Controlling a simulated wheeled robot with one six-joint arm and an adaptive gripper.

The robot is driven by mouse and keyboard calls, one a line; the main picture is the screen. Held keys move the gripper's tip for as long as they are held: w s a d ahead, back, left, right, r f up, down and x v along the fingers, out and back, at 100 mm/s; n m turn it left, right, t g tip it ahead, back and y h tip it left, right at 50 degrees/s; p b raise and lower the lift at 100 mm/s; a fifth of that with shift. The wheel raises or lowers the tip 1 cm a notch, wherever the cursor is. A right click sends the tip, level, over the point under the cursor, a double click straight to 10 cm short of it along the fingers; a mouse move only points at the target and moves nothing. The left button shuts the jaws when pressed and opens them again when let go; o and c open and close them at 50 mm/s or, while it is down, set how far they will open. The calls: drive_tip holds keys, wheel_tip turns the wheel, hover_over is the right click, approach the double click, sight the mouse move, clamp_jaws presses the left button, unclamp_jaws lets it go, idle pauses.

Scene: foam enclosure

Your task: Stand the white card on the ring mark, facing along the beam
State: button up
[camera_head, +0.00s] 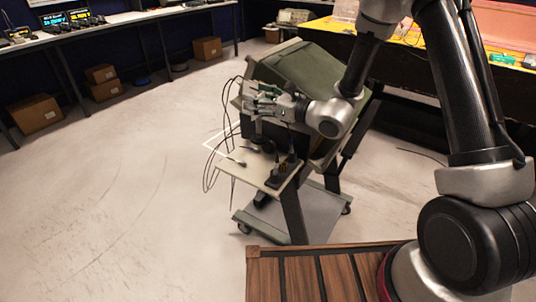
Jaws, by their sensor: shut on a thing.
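My gripper (258,96) is over the near shelf of a wheeled cart, with green parts on its fingers. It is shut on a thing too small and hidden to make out. A pale grey patch (240,92) shows beside the fingers; I cannot tell whether it is the white card. The ring mark and the beam cannot be made out in this view.
The cart's pale shelf (235,166) bears black items and a black socket strip (283,173). Dark cables loop off its left side. A green sloping panel (306,75) stands behind. Cardboard boxes (35,114) sit under the left bench. The floor at left is clear.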

sight(260, 138)
wheel_tip(260, 138, down, 10)
drive_tip(key=shift+r, duration=0.1)
idle(0.4)
drive_tip(key=o, duration=1.7)
drive_tip(key=shift+f, duration=0.2)
drive_tip(key=shift+d+r, duration=0.1)
drive_tip(key=shift+r, duration=0.1)
drive_tip(key=v, duration=1.2)
